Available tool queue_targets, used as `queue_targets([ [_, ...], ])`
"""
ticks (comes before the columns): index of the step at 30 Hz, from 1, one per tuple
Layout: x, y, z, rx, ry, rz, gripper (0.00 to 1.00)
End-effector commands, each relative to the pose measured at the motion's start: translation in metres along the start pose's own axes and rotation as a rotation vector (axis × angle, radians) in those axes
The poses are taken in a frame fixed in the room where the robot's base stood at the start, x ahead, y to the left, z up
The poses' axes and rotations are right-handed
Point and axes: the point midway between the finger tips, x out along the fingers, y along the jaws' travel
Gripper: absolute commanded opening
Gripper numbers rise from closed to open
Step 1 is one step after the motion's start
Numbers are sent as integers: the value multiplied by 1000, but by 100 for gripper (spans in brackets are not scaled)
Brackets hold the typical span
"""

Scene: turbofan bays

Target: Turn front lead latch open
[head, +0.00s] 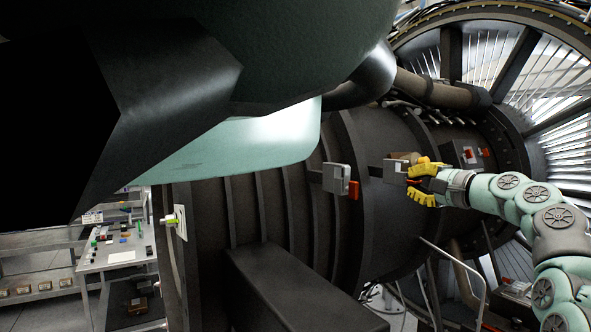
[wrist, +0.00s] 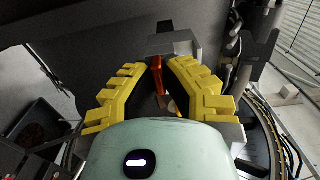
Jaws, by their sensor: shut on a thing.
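A grey latch block (head: 390,171) sits on the dark engine casing, right of centre in the head view. It also shows at the top of the wrist view (wrist: 172,44). Its orange handle (wrist: 156,76) runs down between my yellow fingers in the wrist view. My gripper (head: 413,182) reaches in from the right and is shut on this orange handle. In the head view the fingers hide most of the handle. A second grey latch block (head: 336,178) with a red-orange handle (head: 354,190) stands to the left, apart from my gripper. I cannot tell which latch is the front one.
A dark box with red parts (head: 468,154) sits on the casing behind my gripper. A thick pipe (head: 440,92) runs above, and the bladed fan ring (head: 560,75) fills the right. Thin rails (head: 455,262) stand below. A workbench (head: 115,255) is far left.

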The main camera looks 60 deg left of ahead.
Motion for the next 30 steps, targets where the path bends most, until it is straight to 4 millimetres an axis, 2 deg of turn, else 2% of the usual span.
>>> queue_targets([
  [14, 1, 0, 2, 18, -4, 0, 0],
  [15, 1, 0, 2, 18, -5, 0, 10],
  [23, 0, 0, 1, 16, -2, 0, 37],
  [30, 0, 0, 0, 15, 0, 0, 38],
])
